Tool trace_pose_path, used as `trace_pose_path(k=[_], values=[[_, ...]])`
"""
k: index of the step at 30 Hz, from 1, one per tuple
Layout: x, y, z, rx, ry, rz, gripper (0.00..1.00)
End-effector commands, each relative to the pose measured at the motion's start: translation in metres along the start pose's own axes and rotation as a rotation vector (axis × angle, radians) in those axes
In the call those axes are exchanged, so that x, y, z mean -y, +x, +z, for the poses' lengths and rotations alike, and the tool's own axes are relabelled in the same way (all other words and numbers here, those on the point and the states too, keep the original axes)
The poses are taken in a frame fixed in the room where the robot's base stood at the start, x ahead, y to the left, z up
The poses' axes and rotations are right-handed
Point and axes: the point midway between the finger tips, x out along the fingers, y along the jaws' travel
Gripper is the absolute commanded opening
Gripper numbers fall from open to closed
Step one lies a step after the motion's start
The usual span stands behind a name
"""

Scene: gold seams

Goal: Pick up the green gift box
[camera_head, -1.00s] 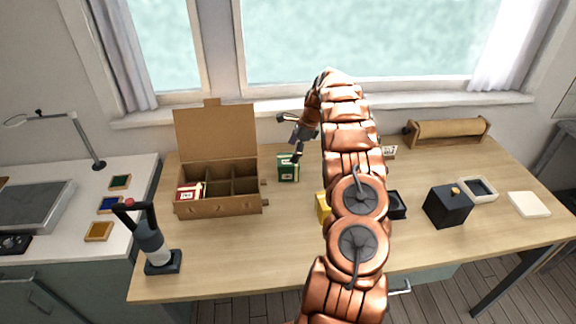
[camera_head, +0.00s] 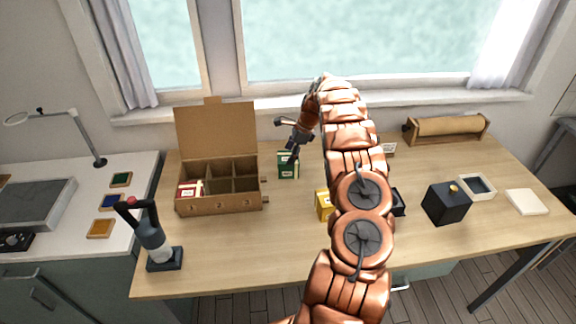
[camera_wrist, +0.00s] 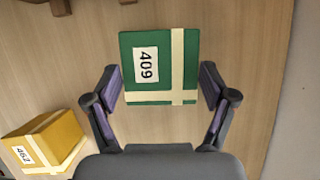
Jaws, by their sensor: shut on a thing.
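The green gift box (camera_head: 288,170) has cream bands and a label, "409" in the wrist view (camera_wrist: 179,42). It is right of the open cardboard box, towards the back of the table. My gripper (camera_head: 291,155) reaches down to it from above. In the wrist view, my gripper (camera_wrist: 164,88) has one finger on each side of the green box and is shut on it. I cannot tell whether its underside touches the table.
A yellow box (camera_head: 324,206) stands nearer the front, partly beside my arm. The cardboard box (camera_head: 222,205) has compartments, with a red box (camera_head: 190,189) at its front left. A black box (camera_head: 446,204) stands right. The front middle of the wooden table (camera_head: 250,255) is clear.

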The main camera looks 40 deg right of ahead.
Motion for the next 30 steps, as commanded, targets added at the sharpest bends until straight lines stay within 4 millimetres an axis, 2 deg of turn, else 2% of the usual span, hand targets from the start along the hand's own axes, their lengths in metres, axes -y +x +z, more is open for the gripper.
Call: trace_pose_path(k=[2,12,22,30], values=[[0.0,0.0,0.0,0.0,0.0,0.0,0.49],[0.0,0.0,0.0,0.0,0.0,0.0,0.14],[0.0,-0.002,0.001,0.0,-0.001,0.0,0.13],[0.001,-0.018,0.009,0.0,-0.003,-0.005,0.13]])
